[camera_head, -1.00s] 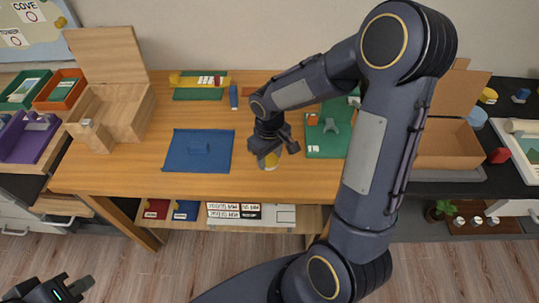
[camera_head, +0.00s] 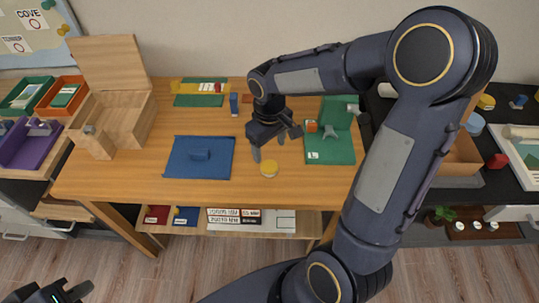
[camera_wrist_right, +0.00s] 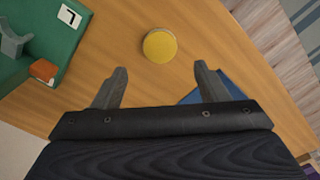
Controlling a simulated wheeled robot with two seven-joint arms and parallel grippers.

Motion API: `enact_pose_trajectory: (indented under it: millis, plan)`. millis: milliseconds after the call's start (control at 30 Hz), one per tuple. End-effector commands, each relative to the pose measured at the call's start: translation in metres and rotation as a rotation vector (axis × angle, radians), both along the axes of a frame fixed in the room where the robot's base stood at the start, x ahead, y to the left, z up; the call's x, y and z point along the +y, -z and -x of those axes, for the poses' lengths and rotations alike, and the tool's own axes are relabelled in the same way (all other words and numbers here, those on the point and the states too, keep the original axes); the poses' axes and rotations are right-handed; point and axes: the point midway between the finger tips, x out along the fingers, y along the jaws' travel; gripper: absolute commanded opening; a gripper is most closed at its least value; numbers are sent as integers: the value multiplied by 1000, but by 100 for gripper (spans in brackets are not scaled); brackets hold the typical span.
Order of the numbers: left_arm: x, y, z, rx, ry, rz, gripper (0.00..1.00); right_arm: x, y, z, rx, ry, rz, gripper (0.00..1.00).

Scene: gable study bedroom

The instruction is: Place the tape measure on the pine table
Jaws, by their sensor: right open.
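A round yellow thing (camera_head: 268,169), which I take to be the tape measure, lies on the pine table (camera_head: 255,192) near its front edge. It also shows in the right wrist view (camera_wrist_right: 160,46), on bare wood. My right gripper (camera_head: 268,147) is above and just behind it, open and empty. In the right wrist view, the fingers of my right gripper (camera_wrist_right: 160,72) are wide apart and clear of the yellow thing. My left gripper (camera_head: 76,288) is low at the bottom left, away from the table; its jaw gap is unclear.
A blue tray (camera_head: 183,167) lies left of the yellow thing, and a green mat (camera_head: 325,150) with small items lies right. A wooden box (camera_head: 125,125) stands at the table's left end. A shelf (camera_head: 300,218) holds things below. Bare wood surrounds the yellow thing.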

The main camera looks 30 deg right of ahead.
Motion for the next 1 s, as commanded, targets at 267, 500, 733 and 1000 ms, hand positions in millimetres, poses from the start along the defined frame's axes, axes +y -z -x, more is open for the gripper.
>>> enact_pose_trajectory:
  millis: [267, 500, 733, 1000]
  plan:
    - [0, -5, 0, 0, 0, 0, 0, 0, -40, 0, -1, 1, 0, 67]
    - [0, -5, 0, 0, 0, 0, 0, 0, -70, 38, -83, 78, -77, 67]
    - [0, -5, 0, 0, 0, 0, 0, 17, -94, 121, -273, 248, -264, 67]
    - [0, -5, 0, 0, 0, 0, 0, 39, -90, 167, -415, 362, -410, 67]
